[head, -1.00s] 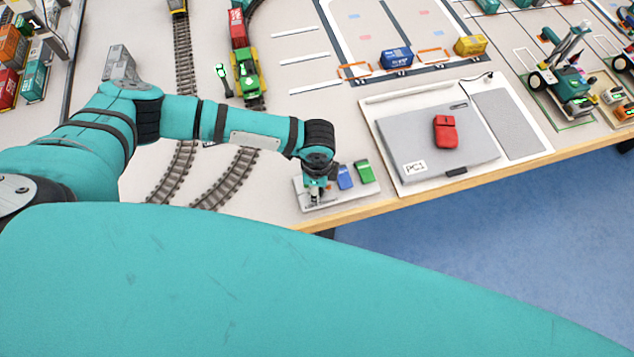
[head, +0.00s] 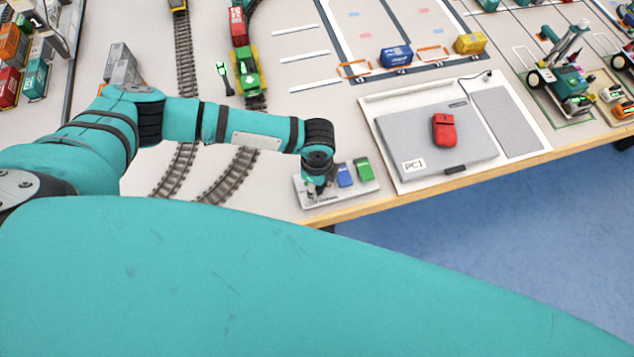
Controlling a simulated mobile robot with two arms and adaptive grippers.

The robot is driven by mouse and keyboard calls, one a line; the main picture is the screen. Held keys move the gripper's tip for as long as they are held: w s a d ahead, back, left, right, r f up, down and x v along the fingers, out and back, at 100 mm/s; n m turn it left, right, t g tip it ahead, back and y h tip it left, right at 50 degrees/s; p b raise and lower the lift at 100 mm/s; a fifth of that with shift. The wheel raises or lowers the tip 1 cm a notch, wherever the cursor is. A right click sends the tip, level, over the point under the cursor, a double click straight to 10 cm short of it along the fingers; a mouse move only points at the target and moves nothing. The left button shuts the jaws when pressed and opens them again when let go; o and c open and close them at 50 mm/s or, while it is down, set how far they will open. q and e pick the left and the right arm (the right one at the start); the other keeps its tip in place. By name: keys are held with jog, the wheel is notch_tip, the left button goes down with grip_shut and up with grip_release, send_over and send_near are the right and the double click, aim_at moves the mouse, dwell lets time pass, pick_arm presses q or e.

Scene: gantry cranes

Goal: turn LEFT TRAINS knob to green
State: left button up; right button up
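A small light-grey control panel (head: 350,192) sits at the table's front edge, left of the laptop. It carries a blue knob or block (head: 344,176) and a green one (head: 364,169). My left gripper (head: 314,190) points down over the panel's left end, just left of the blue piece. The panel's lettering is too small to read. My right gripper is out of the picture.
A green locomotive (head: 248,76) stands on the track behind. A signal (head: 224,78) shows green.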

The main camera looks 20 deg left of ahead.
pick_arm(q)
jog(key=o, duration=0.4)
jog(key=shift+c, duration=0.2)
notch_tip(320, 180, up, 12)
jog(key=shift+s, duration=0.1)
dwell(0.7)
